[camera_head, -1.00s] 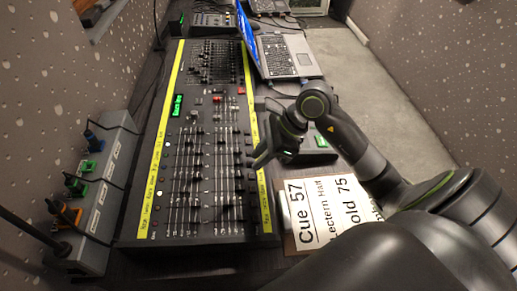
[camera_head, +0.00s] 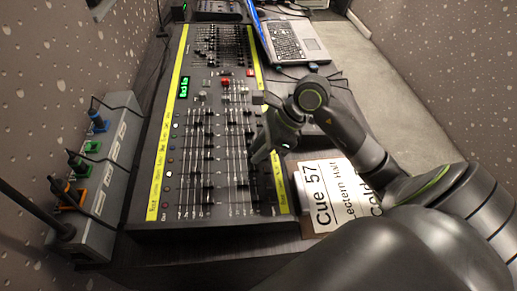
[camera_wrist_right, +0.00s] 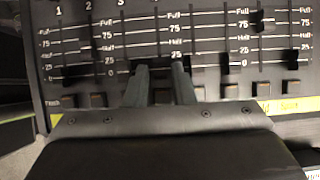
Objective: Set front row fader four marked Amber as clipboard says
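The lighting desk (camera_head: 205,215) has rows of faders and yellow label strips. In the right wrist view, a fader bank (camera_wrist_right: 110,45) shows scales marked Full, 75, Half and 0, with numbers 1, 2 and 3 at upper left. My right gripper (camera_head: 258,160) reaches down to the desk's right-hand fader bank. In the wrist view its two fingers (camera_wrist_right: 160,68) stand slightly apart, low over the scales right of column 3. The Amber label is not readable. The clipboard sheet (camera_head: 335,195) reads Cue 57, Lectern Half, and a partly hidden third line. My left gripper is not in view.
A laptop (camera_head: 287,45) stands beyond the desk. A grey box with coloured plugs (camera_head: 112,145) lies along the left wall. Square buttons (camera_wrist_right: 97,100) line the bank's near edge. My right arm covers part of the clipboard.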

